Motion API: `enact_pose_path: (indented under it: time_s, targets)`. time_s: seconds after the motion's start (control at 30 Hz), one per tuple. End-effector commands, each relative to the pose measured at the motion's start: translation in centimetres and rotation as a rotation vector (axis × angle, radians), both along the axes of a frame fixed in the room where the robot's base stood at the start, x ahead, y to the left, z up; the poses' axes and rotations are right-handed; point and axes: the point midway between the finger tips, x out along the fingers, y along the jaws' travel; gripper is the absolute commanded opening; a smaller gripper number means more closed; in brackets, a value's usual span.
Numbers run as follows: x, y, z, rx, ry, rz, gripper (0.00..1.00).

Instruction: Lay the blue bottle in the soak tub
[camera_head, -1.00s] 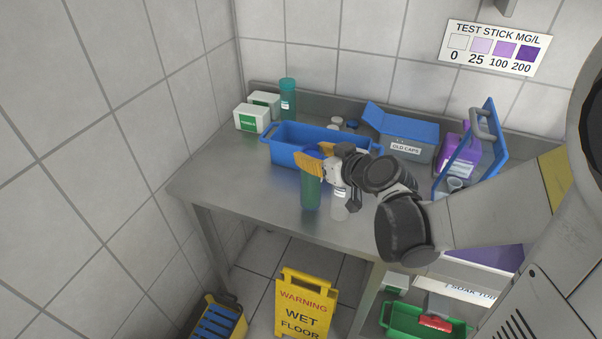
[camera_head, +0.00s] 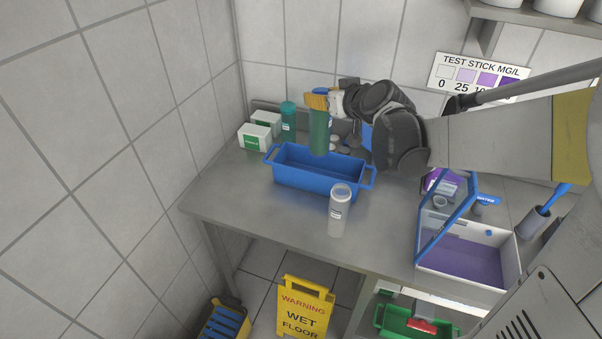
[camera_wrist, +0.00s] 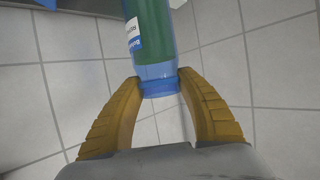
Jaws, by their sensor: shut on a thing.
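My gripper (camera_head: 317,101) is shut near the neck of the blue bottle (camera_head: 319,135), which has a blue top and looks green through its body. The bottle hangs upright, raised above the back of the blue crate. In the wrist view the yellow fingers (camera_wrist: 159,82) close on the bottle's blue neck end, with the green body (camera_wrist: 152,28) and a white-and-blue label beyond. The soak tub (camera_head: 508,262) is a white box with purple liquid at the right of the bench, well away from the bottle.
A blue frame (camera_head: 430,237) stands upright at the tub's left side. A clear bottle (camera_head: 338,213) stands before the blue crate (camera_head: 318,183). A teal bottle (camera_head: 288,122) and white boxes (camera_head: 255,138) stand at the back left. Bench between clear bottle and tub is free.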

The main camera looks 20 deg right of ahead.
Motion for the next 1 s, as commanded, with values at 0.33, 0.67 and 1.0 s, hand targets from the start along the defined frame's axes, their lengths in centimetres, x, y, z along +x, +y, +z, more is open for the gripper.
enact_pose_path:
  time_s: [0.33, 0.67, 1.0]
  targets:
    - [0.0, 0.0, -9.4, 0.000, 0.000, 0.000, 0.20]
    - [0.4, 1.7, -13.3, 0.000, 0.001, 0.004, 0.20]
    - [2.5, 9.4, -18.0, -0.001, -0.001, 0.006, 0.20]
